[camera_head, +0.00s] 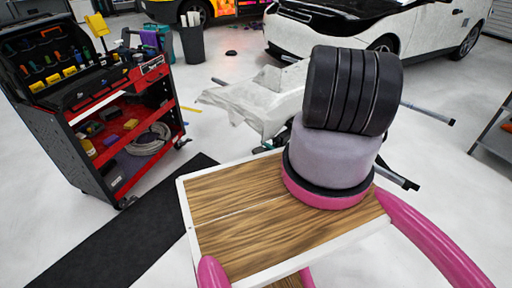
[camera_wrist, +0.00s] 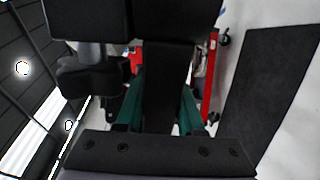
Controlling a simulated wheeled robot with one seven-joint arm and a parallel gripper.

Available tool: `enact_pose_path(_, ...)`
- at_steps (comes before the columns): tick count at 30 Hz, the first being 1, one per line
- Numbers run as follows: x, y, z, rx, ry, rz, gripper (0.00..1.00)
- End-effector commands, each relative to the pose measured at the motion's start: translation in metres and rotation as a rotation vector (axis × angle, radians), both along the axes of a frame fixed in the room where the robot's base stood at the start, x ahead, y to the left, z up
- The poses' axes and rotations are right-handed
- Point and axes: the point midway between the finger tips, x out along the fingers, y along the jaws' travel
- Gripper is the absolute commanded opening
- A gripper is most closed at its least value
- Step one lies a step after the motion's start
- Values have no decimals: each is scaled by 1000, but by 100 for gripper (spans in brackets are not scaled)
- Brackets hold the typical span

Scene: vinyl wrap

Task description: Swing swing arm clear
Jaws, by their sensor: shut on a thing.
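In the wrist view, my gripper (camera_wrist: 161,88) shows as two green fingers in front of a dark palm. It is shut on a black bar-like part (camera_wrist: 165,62) between the fingers, which I take to be the swing arm. A wide black block and a short grey post (camera_wrist: 90,52) show at the top and left of it. The fingertips' exact contact is dark and hard to make out. In the head view, my gripper is hidden behind my own arm, and no swing arm can be clearly made out there.
A red and black tool cart (camera_head: 115,125) stands at left beside a black floor mat (camera_head: 115,235). White film (camera_head: 262,100) drapes over a stand with grey metal bars (camera_head: 428,112) behind my arm. A white car (camera_head: 345,28) stands behind. Open floor lies between cart and stand.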

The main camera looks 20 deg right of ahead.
Motion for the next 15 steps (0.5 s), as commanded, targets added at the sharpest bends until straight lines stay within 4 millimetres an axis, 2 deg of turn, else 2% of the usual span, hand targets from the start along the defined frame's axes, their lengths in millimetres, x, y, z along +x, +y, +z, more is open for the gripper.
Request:
enact_pose_path(6,-19,-4,-1,-3,1,189,0)
enact_pose_path(15,-36,-5,-1,-2,2,394,0)
